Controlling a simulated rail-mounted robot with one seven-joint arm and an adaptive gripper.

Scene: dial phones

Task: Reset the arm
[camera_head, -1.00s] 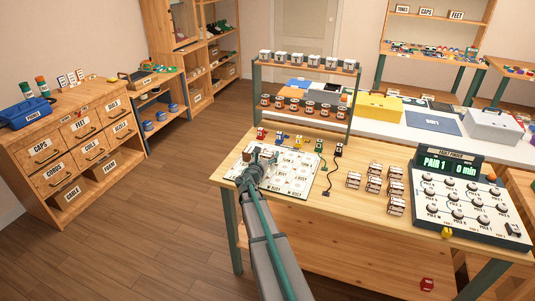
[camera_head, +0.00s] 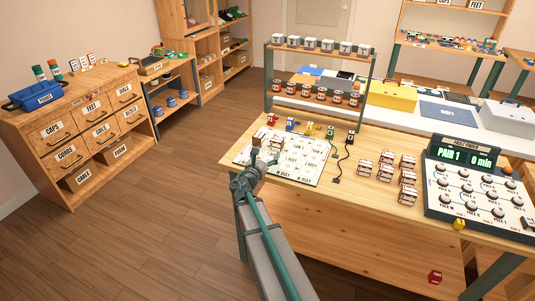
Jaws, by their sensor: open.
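My arm reaches up from the bottom of the head view. My gripper (camera_head: 267,158) is at its end, over the left part of a white board (camera_head: 310,177) printed with labelled squares. The fingers are small in the picture; they stand apart, and a small brown-and-white block (camera_head: 271,119) shows just beyond them on the board. I see nothing clearly held. Whether the fingertips touch the board cannot be told.
Behind the board stand several small coloured plugs (camera_head: 310,129) and a two-tier rack (camera_head: 268,90). Several white-and-brown blocks (camera_head: 387,166) and a dial console (camera_head: 474,195) reading "PAIR 1" are to the right. Open floor (camera_head: 150,245) lies left of the wooden table.

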